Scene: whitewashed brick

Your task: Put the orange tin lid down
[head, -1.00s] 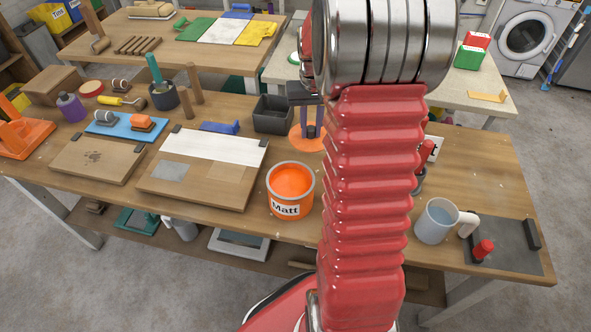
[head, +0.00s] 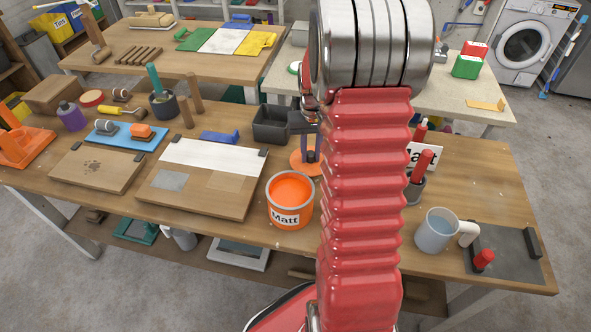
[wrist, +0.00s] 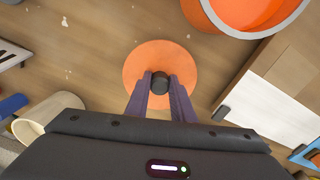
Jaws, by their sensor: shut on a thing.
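The orange tin lid (wrist: 160,54) is a flat disc with a dark knob (wrist: 160,82) in its middle. My gripper (wrist: 160,86) is shut on that knob from above. In the head view the lid (head: 299,165) shows just behind the open tin, partly hidden by my red arm; the gripper fingers (head: 308,147) stand upright over it. The lid looks level and low over the wooden bench (head: 340,235); I cannot tell whether it touches the wood. The orange tin (head: 290,201), marked "Matt", stands open and full of orange paint.
A dark tray (head: 272,127) is close behind the lid on the left. A board with a white panel (head: 212,157) lies to the left.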

